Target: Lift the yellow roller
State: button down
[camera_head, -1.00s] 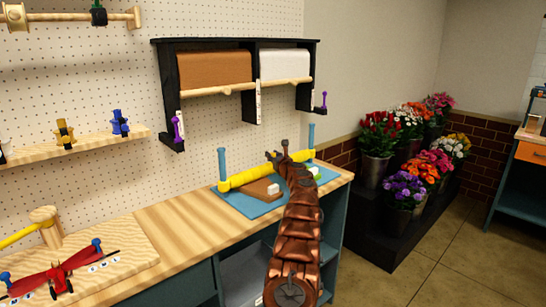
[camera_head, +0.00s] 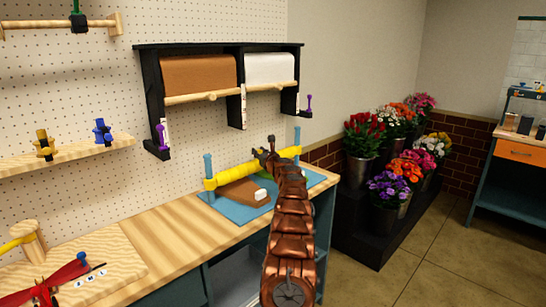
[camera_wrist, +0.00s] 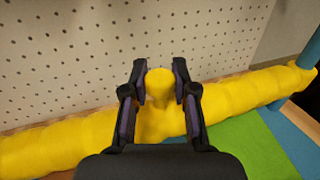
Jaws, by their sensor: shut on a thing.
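The yellow roller (camera_head: 235,175) spans between two blue posts (camera_head: 208,165) on a blue mat (camera_head: 232,212) at the back of the wooden bench. Its ends sit at the posts, partway up them. In the wrist view, the roller (camera_wrist: 65,138) runs across the picture, with a rounded yellow knob standing up from its middle. My gripper (camera_wrist: 160,78) is shut on this knob, one dark finger on each side. In the head view, my gripper (camera_head: 265,155) is over the roller's right half, and my arm hides part of the roller.
A brown block (camera_head: 238,194) with a white piece lies on the mat under the roller, and a green sheet (camera_wrist: 245,148) shows beneath it. A black paper-roll rack (camera_head: 219,47) hangs on the pegboard above. Flower buckets (camera_head: 382,216) stand at right.

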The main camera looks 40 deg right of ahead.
notch_tip(320, 180, up, 7)
jog(key=p, duration=0.5)
jog(key=shift+s+d+r, duration=0.1)
jog(key=shift+d+r, duration=0.05)
jog(key=shift+r, duration=0.1)
jog(key=c, duration=0.9)
grip_release()
jog(key=shift+c, duration=0.2)
jog(key=shift+o, duration=0.3)
jog(key=shift+f, duration=0.2)
jog(key=shift+a, duration=0.2)
